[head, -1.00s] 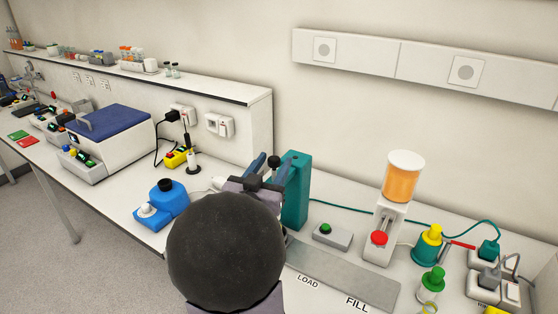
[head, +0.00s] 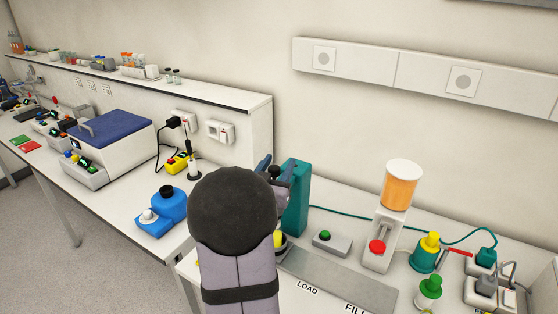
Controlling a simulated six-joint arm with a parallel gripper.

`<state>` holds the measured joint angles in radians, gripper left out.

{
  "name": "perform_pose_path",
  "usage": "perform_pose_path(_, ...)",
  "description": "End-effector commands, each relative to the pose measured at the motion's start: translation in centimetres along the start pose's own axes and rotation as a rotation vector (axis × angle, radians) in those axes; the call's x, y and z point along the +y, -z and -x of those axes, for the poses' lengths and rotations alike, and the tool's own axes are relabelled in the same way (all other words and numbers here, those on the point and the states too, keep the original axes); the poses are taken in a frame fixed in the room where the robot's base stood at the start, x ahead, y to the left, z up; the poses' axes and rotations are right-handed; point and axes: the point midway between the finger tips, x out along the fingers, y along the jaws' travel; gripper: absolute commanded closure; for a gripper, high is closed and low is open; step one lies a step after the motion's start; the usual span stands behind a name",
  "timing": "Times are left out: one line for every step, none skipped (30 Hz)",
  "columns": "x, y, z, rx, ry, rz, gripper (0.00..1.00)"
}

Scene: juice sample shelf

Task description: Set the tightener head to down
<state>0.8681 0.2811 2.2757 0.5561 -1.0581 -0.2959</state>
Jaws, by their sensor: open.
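The tightener is a teal upright post (head: 297,200) just right of my arm. A black knob (head: 273,171) shows at the upper left of the post, and my arm covers most of the head below it. My gripper (head: 273,167) is open, with its blue-grey fingers on either side of the knob; I cannot tell if they touch it. A yellow-topped item (head: 279,239) shows low beside the post, mostly hidden by my arm.
A grey track marked LOAD and FILL (head: 340,280) runs right from the post. A green-button box (head: 332,242) and a juice dispenser (head: 402,187) stand behind it.

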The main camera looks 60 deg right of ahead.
Motion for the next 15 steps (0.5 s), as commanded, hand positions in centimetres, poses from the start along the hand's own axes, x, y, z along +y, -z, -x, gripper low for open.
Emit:
perform_pose_path(0.04, 0.05, -0.3, -0.001, -0.001, 0.0, 0.55)
perform_pose_path(0.04, 0.06, -0.41, 0.0, -0.001, 0.0, 0.55)
perform_pose_path(0.05, 0.04, -0.53, 0.0, -0.001, 0.0, 0.55)
perform_pose_path(0.06, 0.02, -0.58, 0.0, -0.001, 0.0, 0.55)
perform_pose_path(0.06, 0.0, -0.63, 0.0, -0.001, 0.0, 0.55)
perform_pose_path(0.05, -0.02, -0.66, 0.0, -0.001, 0.0, 0.55)
perform_pose_path(0.05, -0.03, -0.67, 0.0, 0.0, 0.0, 0.55)
perform_pose_path(0.05, -0.04, -0.67, 0.0, 0.0, 0.0, 0.55)
perform_pose_path(0.04, -0.04, -0.67, 0.0, 0.0, 0.0, 0.55)
perform_pose_path(0.04, -0.04, -0.66, 0.0, 0.0, 0.0, 0.55)
perform_pose_path(0.04, -0.04, -0.66, 0.0, 0.0, 0.0, 0.55)
perform_pose_path(0.04, -0.04, -0.66, 0.0, 0.0, 0.0, 0.55)
perform_pose_path(0.04, -0.04, -0.66, 0.0, 0.0, 0.0, 0.6)
perform_pose_path(0.04, -0.04, -0.65, 0.0, 0.0, 0.0, 0.67)
perform_pose_path(0.03, -0.03, -0.65, 0.0, 0.0, 0.0, 0.77)
